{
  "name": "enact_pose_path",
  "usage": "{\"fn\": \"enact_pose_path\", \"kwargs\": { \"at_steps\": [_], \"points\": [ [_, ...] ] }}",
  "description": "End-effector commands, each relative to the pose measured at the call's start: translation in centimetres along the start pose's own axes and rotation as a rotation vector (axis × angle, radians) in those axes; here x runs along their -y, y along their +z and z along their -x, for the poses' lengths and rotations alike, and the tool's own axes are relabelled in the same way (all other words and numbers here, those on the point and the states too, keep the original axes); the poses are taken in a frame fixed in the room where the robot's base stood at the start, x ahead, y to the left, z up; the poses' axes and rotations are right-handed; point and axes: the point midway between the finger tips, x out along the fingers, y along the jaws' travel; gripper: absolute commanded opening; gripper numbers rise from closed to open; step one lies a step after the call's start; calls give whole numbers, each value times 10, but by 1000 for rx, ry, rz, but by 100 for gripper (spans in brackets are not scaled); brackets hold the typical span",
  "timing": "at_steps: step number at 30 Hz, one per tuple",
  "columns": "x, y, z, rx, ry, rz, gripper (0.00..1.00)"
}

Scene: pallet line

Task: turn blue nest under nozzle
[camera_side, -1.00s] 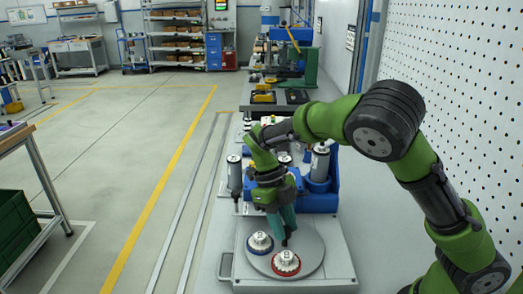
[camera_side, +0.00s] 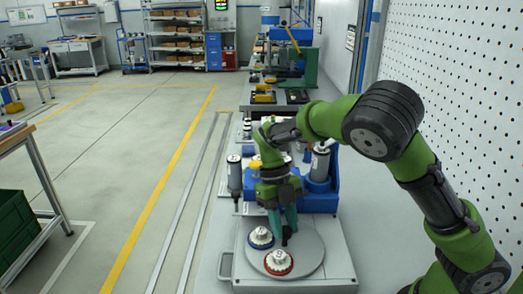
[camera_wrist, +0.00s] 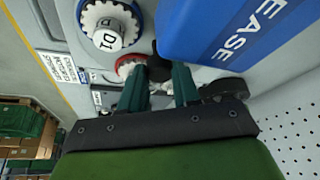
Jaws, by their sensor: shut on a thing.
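A grey round turntable (camera_side: 310,262) carries two white toothed nests. The blue-ringed nest (camera_side: 261,238) is at its left. The red-ringed nest (camera_side: 278,262) is at its front. In the wrist view, the blue nest (camera_wrist: 110,24) is at the top left, with the red nest (camera_wrist: 126,64) below it, partly hidden by a finger. My gripper (camera_side: 286,232) points down over the disc, right of the blue nest. Its teal fingers (camera_wrist: 160,76) are shut on what looks like a dark upright handle, mostly hidden between them. I cannot clearly make out the nozzle.
A blue machine base (camera_side: 320,199) with grey cylinders stands right behind the turntable. Its blue lettered body (camera_wrist: 240,30) fills the wrist view's top right, close to the fingers. A perforated white wall (camera_side: 470,120) is at the right.

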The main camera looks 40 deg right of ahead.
Motion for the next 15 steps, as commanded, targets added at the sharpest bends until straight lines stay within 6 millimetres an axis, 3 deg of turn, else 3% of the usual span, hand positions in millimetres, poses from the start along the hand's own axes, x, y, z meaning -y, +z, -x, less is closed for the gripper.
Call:
{"fn": "enact_pose_path", "kwargs": {
  "at_steps": [15],
  "points": [
    [2,0,0,0,99,-240,0]
  ]
}}
